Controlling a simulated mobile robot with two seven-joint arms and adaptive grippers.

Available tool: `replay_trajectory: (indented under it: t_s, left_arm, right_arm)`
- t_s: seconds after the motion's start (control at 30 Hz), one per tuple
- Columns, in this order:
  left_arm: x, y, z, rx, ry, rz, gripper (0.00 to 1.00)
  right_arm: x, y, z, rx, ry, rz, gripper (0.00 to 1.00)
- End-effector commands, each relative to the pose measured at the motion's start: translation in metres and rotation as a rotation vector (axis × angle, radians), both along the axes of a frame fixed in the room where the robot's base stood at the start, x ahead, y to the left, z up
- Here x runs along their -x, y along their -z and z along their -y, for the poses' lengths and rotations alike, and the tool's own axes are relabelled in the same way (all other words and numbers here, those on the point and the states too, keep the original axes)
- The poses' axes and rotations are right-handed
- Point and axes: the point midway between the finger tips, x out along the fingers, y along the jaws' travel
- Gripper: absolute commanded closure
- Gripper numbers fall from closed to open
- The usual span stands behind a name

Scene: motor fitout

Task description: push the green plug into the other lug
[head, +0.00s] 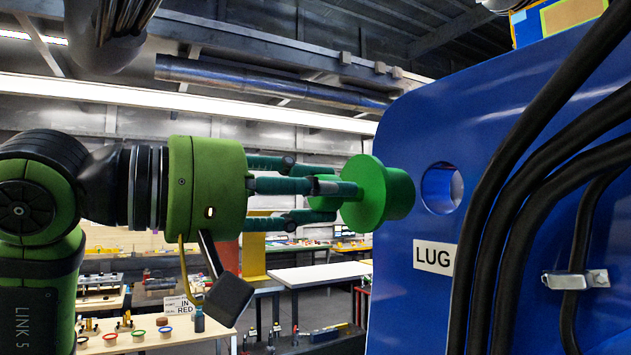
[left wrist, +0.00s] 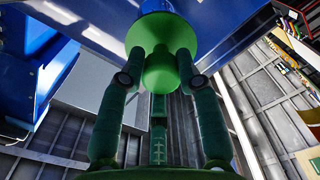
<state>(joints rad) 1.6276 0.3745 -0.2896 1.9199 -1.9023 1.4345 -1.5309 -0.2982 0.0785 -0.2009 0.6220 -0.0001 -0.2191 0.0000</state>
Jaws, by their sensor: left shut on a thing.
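The green plug (head: 378,194) has a wide round flange and a shorter round nose that points right. My left gripper (head: 338,190) is shut on the knob at the plug's back and holds it in the air. The plug also shows between the fingers in the left wrist view (left wrist: 160,68). The blue lug (head: 400,130) stands to the right, with a round hole (head: 441,188) and a "LUG" label (head: 434,257) below it. The plug's nose is just left of the hole, roughly level with it, with a small gap in the picture. My right gripper is not in view.
Thick black cables (head: 520,190) run down the blue panel right of the hole, with a metal clamp (head: 574,281) on one. Workbenches stand behind and below, one with coloured rings (head: 139,335) and a sign (head: 183,305).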

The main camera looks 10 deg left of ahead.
Motion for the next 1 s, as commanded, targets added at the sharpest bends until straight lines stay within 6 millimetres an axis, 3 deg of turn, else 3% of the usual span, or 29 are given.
replay_trajectory:
  t_s: [0.5,1.0]
  left_arm:
    - [0.005,-0.007,-0.002,-0.022,0.008,0.039,1.0]
    - [-0.021,-0.007,0.035,-0.019,0.011,0.034,1.0]
  right_arm:
    - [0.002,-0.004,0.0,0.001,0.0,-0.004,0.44]
    - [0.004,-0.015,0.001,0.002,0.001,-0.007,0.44]
